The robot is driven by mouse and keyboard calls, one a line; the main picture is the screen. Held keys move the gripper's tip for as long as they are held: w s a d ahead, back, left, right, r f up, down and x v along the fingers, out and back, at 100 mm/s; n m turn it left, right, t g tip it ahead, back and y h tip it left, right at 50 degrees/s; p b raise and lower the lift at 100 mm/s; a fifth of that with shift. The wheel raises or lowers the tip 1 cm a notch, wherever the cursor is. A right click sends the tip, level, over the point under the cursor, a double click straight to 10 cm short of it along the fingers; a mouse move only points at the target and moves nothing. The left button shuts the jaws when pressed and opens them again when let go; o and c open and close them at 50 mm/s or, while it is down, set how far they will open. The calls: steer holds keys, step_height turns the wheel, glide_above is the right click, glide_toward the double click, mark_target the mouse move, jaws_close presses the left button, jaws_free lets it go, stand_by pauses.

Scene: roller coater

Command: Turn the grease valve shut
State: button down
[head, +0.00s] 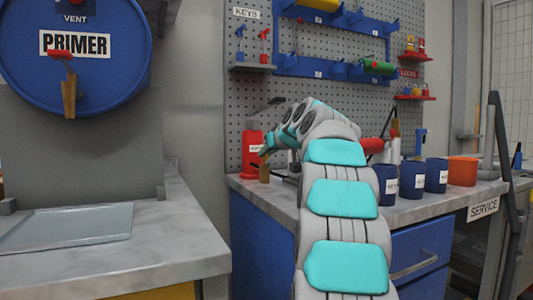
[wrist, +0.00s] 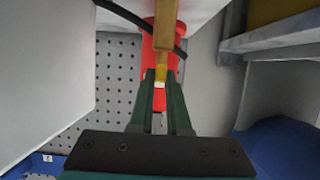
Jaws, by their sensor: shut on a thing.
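A red cylinder (head: 250,150) with a white label stands at the left end of the bench; I take it for the grease unit, but its label is not readable. A brass-coloured fitting (head: 264,171) shows in front of it. In the wrist view the fitting (wrist: 166,28) runs toward my fingers, with the red cylinder (wrist: 149,45) behind it. My gripper (head: 264,152) has reached the fitting from the right. Its green fingers (wrist: 160,80) are shut on the fitting's yellowish end. The fingers hide part of it, and I cannot tell the valve's turn position.
A blue PRIMER drum (head: 100,85) with a red-handled tap (head: 66,75) is at the left. Blue cups (head: 411,180) and an orange container (head: 462,171) stand right of my arm. A black hose (wrist: 125,14) crosses near the fitting. A pegboard (head: 285,95) stands behind.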

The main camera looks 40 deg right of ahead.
steer(key=shift+a+r+m+g+h+p, duration=0.15)
steer(key=shift+m+g+h+p, duration=0.15)
steer(key=shift+m+h+p, duration=0.65)
steer(key=m+g+h+p, duration=0.2)
steer(key=m+h+p, duration=0.1)
steer(key=p, duration=0.2)
steer(key=shift+w+a+r, duration=0.1)
steer(key=shift+w+m+g+h+p, duration=0.1)
steer(key=shift+m+g+h+p, duration=0.5)
steer(key=shift+m+g+h, duration=0.45)
steer(key=shift+w+a+f+m+g+h, duration=0.1)
steer(key=shift+f+m+g+h, duration=0.05)
steer(key=shift+m+g+h, duration=0.3)
steer(key=shift+w+a+f+m+g+h, duration=0.15)
steer(key=shift+m+g+h, duration=0.15)
steer(key=shift+m, duration=0.25)
steer(key=shift+m+g+h, duration=0.45)
steer(key=shift+m+g, duration=0.35)
steer(key=shift+w+m+g, duration=0.1)
steer(key=shift+m+g, duration=0.3)
steer(key=shift+g, duration=0.1)
steer(key=shift+m+g, duration=0.3)
steer(key=shift+g, duration=0.1)
